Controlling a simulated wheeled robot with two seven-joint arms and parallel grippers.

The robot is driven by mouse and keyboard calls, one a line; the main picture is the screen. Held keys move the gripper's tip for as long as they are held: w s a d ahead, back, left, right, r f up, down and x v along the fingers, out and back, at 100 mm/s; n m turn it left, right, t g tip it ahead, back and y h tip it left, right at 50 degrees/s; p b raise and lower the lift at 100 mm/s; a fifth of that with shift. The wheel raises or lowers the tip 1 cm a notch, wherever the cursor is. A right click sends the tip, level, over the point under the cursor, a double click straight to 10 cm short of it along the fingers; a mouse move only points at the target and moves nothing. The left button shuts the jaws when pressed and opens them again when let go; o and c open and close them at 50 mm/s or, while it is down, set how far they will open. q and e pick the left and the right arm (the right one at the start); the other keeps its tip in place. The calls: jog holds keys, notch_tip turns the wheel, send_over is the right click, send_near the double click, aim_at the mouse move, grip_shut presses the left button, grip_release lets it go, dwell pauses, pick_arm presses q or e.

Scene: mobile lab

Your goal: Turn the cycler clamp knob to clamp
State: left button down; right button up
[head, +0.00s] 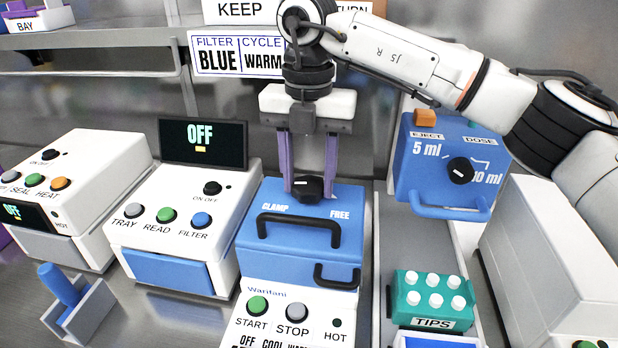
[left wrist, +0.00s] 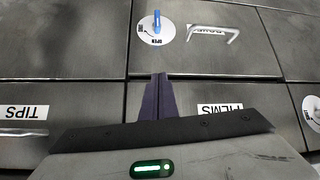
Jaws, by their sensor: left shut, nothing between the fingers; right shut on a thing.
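The cycler (head: 300,270) is a blue-lidded white unit in the middle of the head view. Its black clamp knob (head: 308,187) sits on top of the lid, between the printed words CLAMP on the left and FREE on the right. A small pale mark shows on the knob, but the fingers partly hide it and I cannot tell its setting. My right gripper (head: 309,189) points down from above and is shut on the knob, one purple finger at each side. My left gripper (left wrist: 162,82) shows in the left wrist view, shut and empty, in front of metal drawer fronts.
A blue dosing box (head: 450,165) with its own knob stands right of the cycler, with a teal tip rack (head: 430,300) below it. The reader (head: 185,220) stands close on the left. The left wrist view shows a blue-handled dial (left wrist: 157,25) and a drawer handle (left wrist: 215,33).

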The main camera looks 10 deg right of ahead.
aim_at(308, 184)
jog(key=shift+m, duration=0.8)
jog(key=o, duration=1)
jog(key=shift+o, duration=0.2)
jog(key=shift+r, duration=0.1)
notch_tip(308, 184, up, 10)
